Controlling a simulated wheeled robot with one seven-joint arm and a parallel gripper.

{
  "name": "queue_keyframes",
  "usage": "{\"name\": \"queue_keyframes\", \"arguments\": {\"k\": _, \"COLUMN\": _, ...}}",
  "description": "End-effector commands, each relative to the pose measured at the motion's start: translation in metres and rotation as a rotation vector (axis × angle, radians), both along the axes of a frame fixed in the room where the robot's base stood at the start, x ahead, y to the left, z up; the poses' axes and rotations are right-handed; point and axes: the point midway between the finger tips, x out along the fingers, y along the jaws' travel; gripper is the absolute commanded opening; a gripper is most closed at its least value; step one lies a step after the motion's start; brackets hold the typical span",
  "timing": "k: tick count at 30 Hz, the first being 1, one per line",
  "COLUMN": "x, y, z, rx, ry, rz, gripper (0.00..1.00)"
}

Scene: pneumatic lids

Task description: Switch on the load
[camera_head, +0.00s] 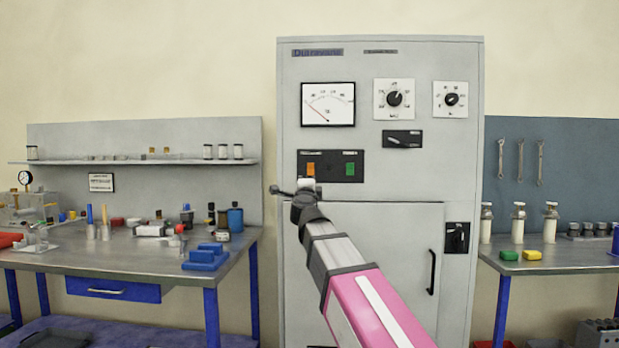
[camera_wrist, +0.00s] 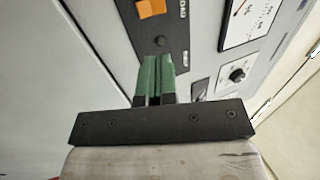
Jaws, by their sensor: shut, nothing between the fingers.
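The grey control cabinet (camera_head: 380,60) carries a black switch panel (camera_head: 330,177) with an orange switch (camera_head: 310,169) on the left and a green one (camera_head: 349,169) on the right. In the wrist view the orange switch (camera_wrist: 150,8) is at the top edge, partly cut off, beside small lettering that seems to read LOAD. My gripper (camera_head: 303,187) is just below the orange switch in the head view. In the wrist view my gripper (camera_wrist: 154,60) has its green fingers together, empty, pointing at the panel. Contact cannot be told. The fingers hide part of the panel.
The cabinet also has a meter (camera_head: 328,104), two round knobs (camera_head: 394,98), a black switch plate (camera_head: 402,139), a rotary switch (camera_head: 457,238) and a door handle (camera_head: 432,272). Cluttered workbenches stand left (camera_head: 120,257) and right (camera_head: 560,263).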

Motion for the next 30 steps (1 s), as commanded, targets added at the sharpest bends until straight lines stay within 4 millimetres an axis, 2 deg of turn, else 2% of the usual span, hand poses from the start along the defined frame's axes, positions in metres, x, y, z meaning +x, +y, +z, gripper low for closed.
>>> {"name": "queue_keyframes", "arguments": {"k": 8, "x": 0.033, "y": 0.000, "z": 0.011, "rx": 0.001, "ry": 0.000, "rz": -0.002, "gripper": 0.00}}
{"name": "queue_keyframes", "arguments": {"k": 21, "x": 0.109, "y": -0.003, "z": 0.038, "rx": 0.000, "ry": 0.000, "rz": 0.000, "gripper": 0.00}}
{"name": "queue_keyframes", "arguments": {"k": 25, "x": 0.124, "y": -0.003, "z": 0.043, "rx": 0.000, "ry": 0.000, "rz": 0.001, "gripper": 0.00}}
{"name": "queue_keyframes", "arguments": {"k": 30, "x": 0.130, "y": -0.004, "z": 0.045, "rx": 0.000, "ry": 0.000, "rz": 0.000, "gripper": 0.00}}
